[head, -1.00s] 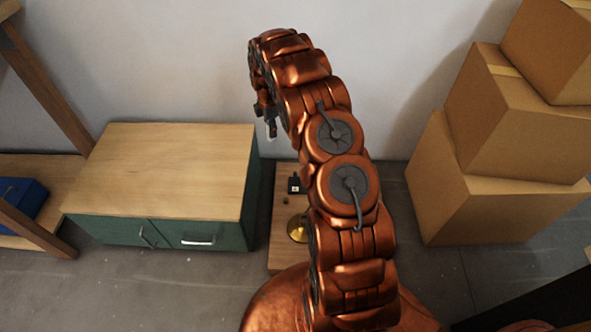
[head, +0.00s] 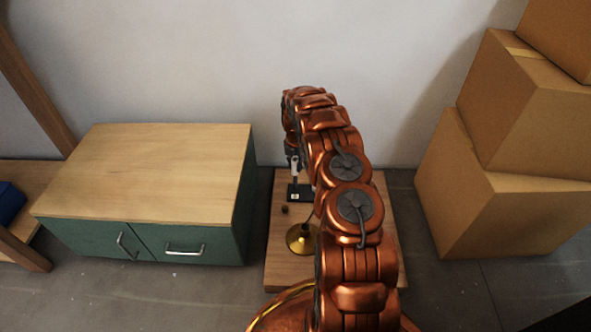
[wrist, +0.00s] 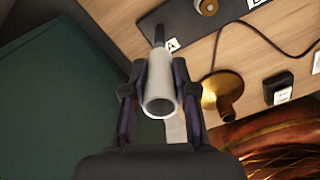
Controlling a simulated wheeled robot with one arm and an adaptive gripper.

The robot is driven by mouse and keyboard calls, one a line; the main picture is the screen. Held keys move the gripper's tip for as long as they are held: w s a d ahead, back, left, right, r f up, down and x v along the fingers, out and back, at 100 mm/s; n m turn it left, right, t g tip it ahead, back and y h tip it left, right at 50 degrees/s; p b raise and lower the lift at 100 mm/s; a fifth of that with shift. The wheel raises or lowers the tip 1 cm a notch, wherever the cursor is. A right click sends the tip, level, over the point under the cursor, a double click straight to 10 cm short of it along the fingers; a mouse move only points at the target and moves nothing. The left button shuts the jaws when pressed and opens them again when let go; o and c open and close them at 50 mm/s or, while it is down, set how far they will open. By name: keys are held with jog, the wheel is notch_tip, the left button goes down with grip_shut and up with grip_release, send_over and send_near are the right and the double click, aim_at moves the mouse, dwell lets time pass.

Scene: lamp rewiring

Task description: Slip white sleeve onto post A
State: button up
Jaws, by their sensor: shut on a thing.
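My gripper (wrist: 158,92) is shut on the white sleeve (wrist: 158,80), a hollow tube whose near open end faces the wrist camera. The sleeve also shows small in the head view (head: 295,165), above the dark block (head: 300,190). In the wrist view, post A (wrist: 159,34), a thin dark post beside the label A (wrist: 172,45), stands on the dark strip (wrist: 185,18), in line with the sleeve's far end. I cannot tell whether the sleeve is around the post's tip or just short of it.
A brass lamp base (wrist: 222,92) with a black cable (wrist: 262,38) stands on the wooden board (head: 285,268). A labelled black box (wrist: 278,88) is beside it. A green cabinet (head: 150,170) is at left, stacked cartons (head: 500,205) at right.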

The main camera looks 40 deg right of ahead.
jog(key=shift+f+b, duration=2.3)
jog(key=shift+f, duration=1.6)
jog(key=shift+f+p, duration=0.4)
jog(key=shift+f, duration=0.55)
jog(key=shift+d+r+p, duration=0.1)
jog(key=shift+d+p, duration=0.05)
jog(key=shift+p, duration=0.25)
jog(key=shift+f, duration=0.25)
jog(key=o, duration=0.8)
jog(key=shift+o, duration=0.2)
jog(key=shift+r, duration=0.1)
